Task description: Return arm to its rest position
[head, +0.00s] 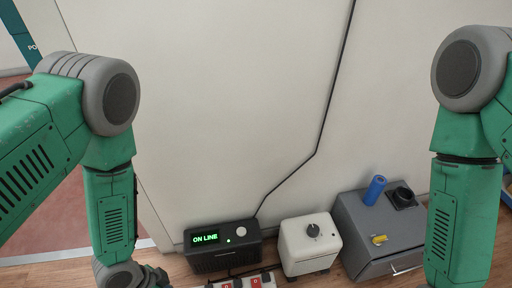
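My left arm (110,205) comes in from the left and bends downward at a grey elbow. It ends at a grey joint at the bottom edge, and its gripper is out of the picture. My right arm (460,215) hangs down at the right edge, and its gripper is below the frame. Neither gripper's fingers show, so whether they hold anything is hidden.
Along the wall stand a black box with a lit "ON LINE" display (222,260), a white box with a black knob (302,262) and a grey box (358,238) bearing a blue cylinder (375,190). A power strip (262,284) with red switches lies in front. A black cable (333,100) runs up the wall.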

